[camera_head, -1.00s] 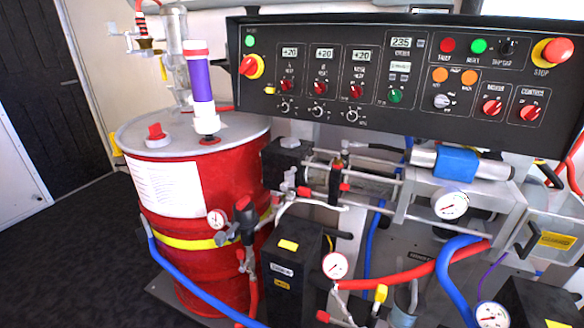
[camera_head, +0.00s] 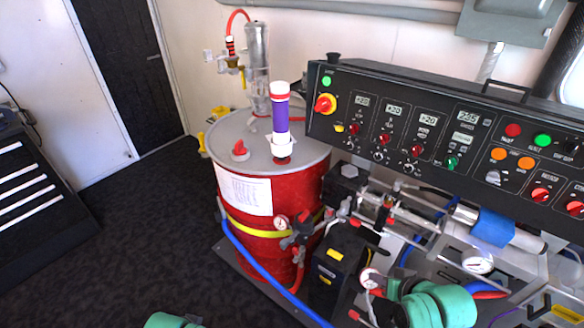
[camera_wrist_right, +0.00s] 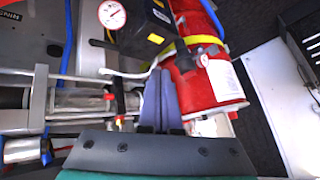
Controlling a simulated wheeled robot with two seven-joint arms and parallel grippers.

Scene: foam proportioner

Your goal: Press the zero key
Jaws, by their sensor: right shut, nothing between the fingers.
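The black control panel (camera_head: 400,115) fills the right side of the head view, cut off by the right edge. Its counter display (camera_head: 468,115) reads about 235. A small pale key or label (camera_head: 463,139) sits below that display, but its marking is too small to read, so I cannot tell if it is the zero key. My right arm shows as teal parts low in the head view, below the panel. In the wrist view my right gripper (camera_wrist_right: 159,80) is shut and empty, pointing towards the machinery and red drum. My left gripper is out of view.
The red drum (camera_head: 285,205), with a purple and white tube (camera_head: 281,120) on its lid, stands left of the panel. Pipes, gauges (camera_head: 478,264) and a black box (camera_head: 338,265) crowd the space below the panel. Dark floor (camera_head: 130,235) is clear at left.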

